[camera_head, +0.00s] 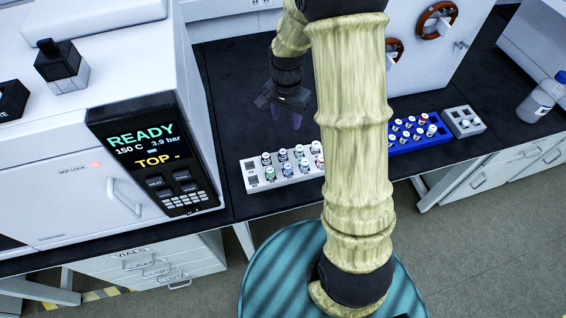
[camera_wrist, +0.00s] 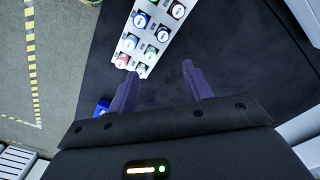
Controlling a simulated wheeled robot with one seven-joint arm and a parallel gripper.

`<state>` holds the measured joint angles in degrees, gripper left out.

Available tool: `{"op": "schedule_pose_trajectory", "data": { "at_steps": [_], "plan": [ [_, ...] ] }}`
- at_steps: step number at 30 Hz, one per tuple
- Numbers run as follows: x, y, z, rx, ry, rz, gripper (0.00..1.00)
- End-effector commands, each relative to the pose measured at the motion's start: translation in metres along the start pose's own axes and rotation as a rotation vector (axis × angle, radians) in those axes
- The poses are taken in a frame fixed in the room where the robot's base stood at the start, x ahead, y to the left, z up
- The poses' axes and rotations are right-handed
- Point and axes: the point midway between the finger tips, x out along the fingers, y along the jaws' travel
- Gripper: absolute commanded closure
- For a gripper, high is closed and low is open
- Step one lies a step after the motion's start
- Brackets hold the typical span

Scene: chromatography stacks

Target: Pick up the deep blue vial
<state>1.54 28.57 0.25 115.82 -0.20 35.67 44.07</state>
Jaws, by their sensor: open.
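A white rack (camera_head: 250,177) on the black bench holds two rows of vials with pale caps and coloured bodies or collars. In the wrist view, one vial with a deep blue collar (camera_wrist: 141,19) stands in the rack near the top edge. Another bluish vial (camera_wrist: 129,41) stands just below it, and I cannot tell surely which is the deep blue one. My gripper (camera_head: 286,116) hangs above the bench behind the rack, open and empty. Its two dark purple fingers (camera_wrist: 160,85) are apart, with the rack beyond their tips. My arm hides the rack's right end in the head view.
An instrument with a READY screen (camera_head: 145,150) stands left, a white cabinet (camera_head: 430,70) behind. A bottle (camera_head: 541,99) is far right. Bench behind the white rack is clear.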

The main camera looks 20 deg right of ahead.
Motion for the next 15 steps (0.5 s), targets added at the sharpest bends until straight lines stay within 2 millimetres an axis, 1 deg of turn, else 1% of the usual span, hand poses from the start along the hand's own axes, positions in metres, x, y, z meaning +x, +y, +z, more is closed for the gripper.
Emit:
{"op": "schedule_pose_trajectory", "data": {
  "at_steps": [5,9,11,15],
  "plan": [
    [-0.002,0.000,0.001,-0.002,0.000,0.000,0.50],
    [0.000,0.000,0.001,-0.003,-0.001,0.001,0.50],
    [0.005,0.000,0.001,-0.003,-0.002,0.002,0.50],
    [0.025,0.001,0.002,-0.003,-0.003,0.003,0.50]
  ]
}}
